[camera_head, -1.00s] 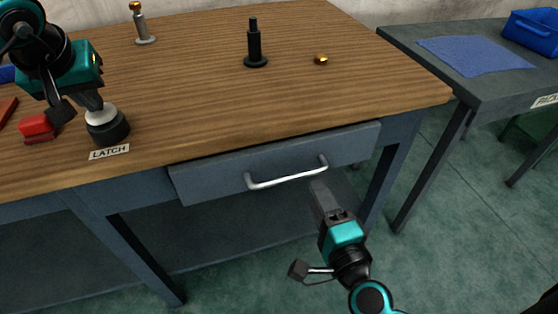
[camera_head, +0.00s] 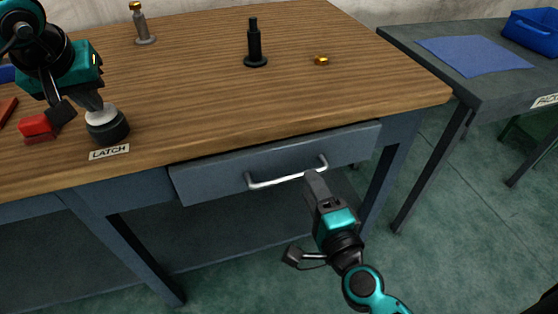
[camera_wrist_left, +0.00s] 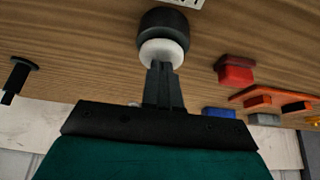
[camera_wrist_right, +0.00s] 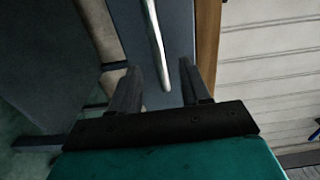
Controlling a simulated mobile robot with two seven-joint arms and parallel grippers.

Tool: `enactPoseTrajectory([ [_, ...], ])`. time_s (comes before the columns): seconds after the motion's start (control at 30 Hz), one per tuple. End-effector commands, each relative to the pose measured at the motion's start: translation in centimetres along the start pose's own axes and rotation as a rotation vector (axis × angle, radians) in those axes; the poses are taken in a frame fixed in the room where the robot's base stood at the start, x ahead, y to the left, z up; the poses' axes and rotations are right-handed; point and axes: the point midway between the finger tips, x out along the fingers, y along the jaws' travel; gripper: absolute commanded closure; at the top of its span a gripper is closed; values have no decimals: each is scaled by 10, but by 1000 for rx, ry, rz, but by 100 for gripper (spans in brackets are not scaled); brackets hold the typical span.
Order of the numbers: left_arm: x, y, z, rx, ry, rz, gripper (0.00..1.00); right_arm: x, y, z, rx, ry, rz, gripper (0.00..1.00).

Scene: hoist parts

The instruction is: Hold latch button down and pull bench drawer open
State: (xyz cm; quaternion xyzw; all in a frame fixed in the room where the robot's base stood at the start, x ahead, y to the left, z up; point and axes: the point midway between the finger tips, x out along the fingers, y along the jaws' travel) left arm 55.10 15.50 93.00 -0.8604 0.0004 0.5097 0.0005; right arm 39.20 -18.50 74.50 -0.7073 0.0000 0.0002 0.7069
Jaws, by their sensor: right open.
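The latch button has a white cap (camera_head: 101,114) on a round black base (camera_head: 108,131) at the bench's front edge, above the LATCH label (camera_head: 109,152). My left gripper (camera_head: 95,100) is shut, its fingertips together at the white cap (camera_wrist_left: 162,52); I cannot tell how far the cap is pressed. The bench drawer (camera_head: 215,178) has a silver bar handle (camera_head: 280,181). My right gripper (camera_head: 312,175) is open at the right part of this handle. In the right wrist view the handle (camera_wrist_right: 156,42) runs into the space between the spread fingers (camera_wrist_right: 161,75).
A black spindle (camera_head: 255,45), a small brass part (camera_head: 321,60) and a grey post with brass top (camera_head: 144,30) stand on the bench. A red block (camera_head: 38,126) lies left of the latch. A side table (camera_head: 440,65) stands right. The floor before the drawer is open.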

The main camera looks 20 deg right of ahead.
Motion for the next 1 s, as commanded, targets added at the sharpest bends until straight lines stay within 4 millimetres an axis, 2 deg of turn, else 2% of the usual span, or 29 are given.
enactPoseTrajectory([
  [0.7, 2, 0, 3, 2, -10, -2, 100, 37, 0, 0, 1, 2, -1, 53],
  [1.0, 2, 0, 3, 2, -10, -2, 100, 45, 0, 0, 2, 0, -1, 53],
])
